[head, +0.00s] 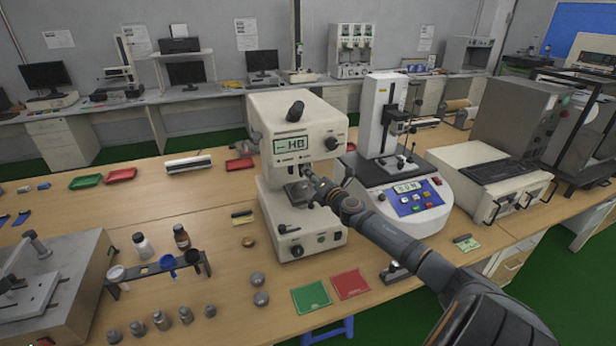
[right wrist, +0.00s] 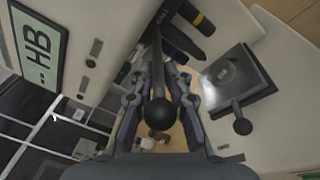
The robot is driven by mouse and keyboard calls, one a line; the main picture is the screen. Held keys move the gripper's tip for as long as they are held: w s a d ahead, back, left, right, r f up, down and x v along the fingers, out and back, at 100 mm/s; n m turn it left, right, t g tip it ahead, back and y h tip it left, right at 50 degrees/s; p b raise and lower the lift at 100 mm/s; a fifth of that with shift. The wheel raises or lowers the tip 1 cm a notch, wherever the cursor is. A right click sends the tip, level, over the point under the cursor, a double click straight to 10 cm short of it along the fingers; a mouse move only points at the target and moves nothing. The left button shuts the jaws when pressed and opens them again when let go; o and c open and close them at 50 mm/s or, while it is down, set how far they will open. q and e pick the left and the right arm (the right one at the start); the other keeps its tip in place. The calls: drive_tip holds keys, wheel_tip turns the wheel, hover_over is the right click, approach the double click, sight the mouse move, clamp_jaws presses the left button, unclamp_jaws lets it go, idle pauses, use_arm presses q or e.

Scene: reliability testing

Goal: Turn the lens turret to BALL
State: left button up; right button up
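The hardness tester (head: 283,115) is a cream machine on the table; its display (head: 291,144) reads HB, and this display also shows in the right wrist view (right wrist: 37,48). My right gripper (head: 312,178) reaches in at the tester's turret area, under the head. In the right wrist view, a black lever with a ball knob (right wrist: 158,112) lies between the two fingers of this gripper (right wrist: 160,85). The fingers look apart, with gaps beside the lever. My left gripper is not in view.
The tester's square stage (right wrist: 238,78) is close to the right of the gripper in the wrist view. A second tester (head: 392,190) stands to the right. Green (head: 311,296) and red (head: 350,284) cards lie in front. A bottle rack (head: 150,269) stands left.

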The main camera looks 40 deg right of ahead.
drive_tip(key=shift+o, duration=1.3)
drive_tip(key=shift+s+r, duration=0.1)
drive_tip(key=shift+s, duration=0.1)
drive_tip(key=shift+w, duration=0.15)
drive_tip(key=s+a, duration=0.1)
drive_tip(key=s, duration=0.6)
drive_tip(key=shift+s+a, duration=0.2)
